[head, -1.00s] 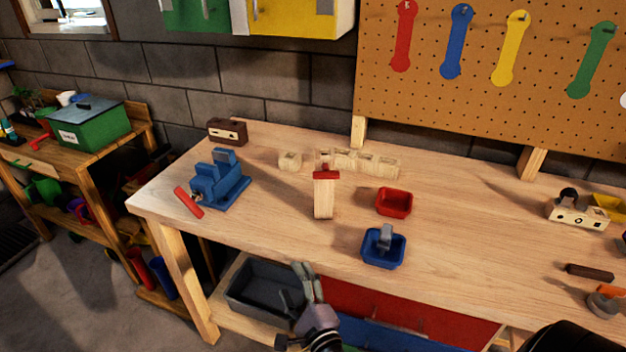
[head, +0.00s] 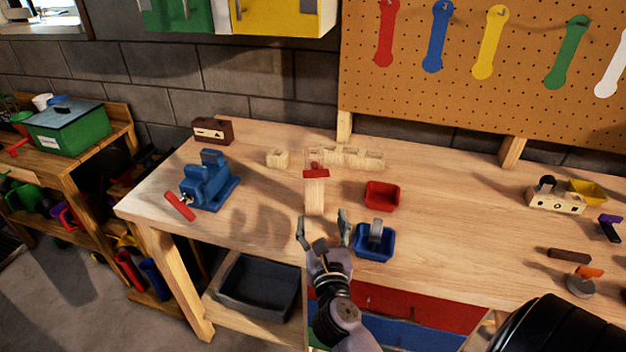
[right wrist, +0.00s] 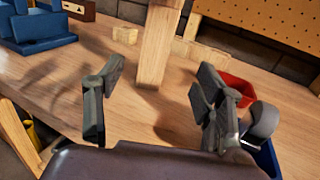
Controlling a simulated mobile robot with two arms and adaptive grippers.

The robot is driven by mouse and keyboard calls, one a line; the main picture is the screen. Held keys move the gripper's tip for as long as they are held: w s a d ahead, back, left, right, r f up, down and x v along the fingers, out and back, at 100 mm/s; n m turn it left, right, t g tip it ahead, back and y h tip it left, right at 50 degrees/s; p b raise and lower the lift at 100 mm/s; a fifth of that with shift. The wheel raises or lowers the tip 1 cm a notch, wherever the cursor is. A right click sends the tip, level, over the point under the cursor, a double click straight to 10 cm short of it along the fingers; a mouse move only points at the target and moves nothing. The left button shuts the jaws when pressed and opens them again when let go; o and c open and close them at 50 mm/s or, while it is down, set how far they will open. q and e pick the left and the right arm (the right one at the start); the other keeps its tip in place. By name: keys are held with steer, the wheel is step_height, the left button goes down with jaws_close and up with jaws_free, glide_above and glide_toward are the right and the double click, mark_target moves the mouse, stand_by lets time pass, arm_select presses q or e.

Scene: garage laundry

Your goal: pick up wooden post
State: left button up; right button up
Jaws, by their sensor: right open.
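The wooden post (head: 315,196) stands upright on the workbench, pale wood with a red piece (head: 316,174) across its top. In the right wrist view the post (right wrist: 158,45) rises ahead, beyond the fingertips; its top is out of frame. My right gripper (head: 323,230) is open and empty at the bench's front edge, in front of the post. In the right wrist view its two fingers (right wrist: 155,85) are wide apart, with the post between them in the picture but farther off. My left gripper is not in view.
A blue tray (head: 360,252) with a grey item stands close right of my right gripper. A red tray (head: 382,196) sits behind it. Pale blocks (head: 350,157) lie behind the post. A blue vise (head: 208,182) is at left, with clear bench between it and the post.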

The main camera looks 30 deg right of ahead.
mark_target(314, 189)
steer(key=p+x, duration=0.1)
steer(key=x, duration=0.8)
steer(key=shift+w+d+p, duration=0.1)
steer(key=shift+w+p, duration=0.15)
steer(key=shift+p, duration=0.05)
steer(key=shift+w+d+r, duration=0.15)
steer(key=shift+w, duration=0.2)
steer(key=x, duration=0.4)
steer(key=shift+w+p, duration=0.2)
steer(key=shift+p, duration=0.15)
steer(key=shift+s, duration=0.1)
steer(key=shift+c, duration=0.6)
steer(key=c, duration=1.4)
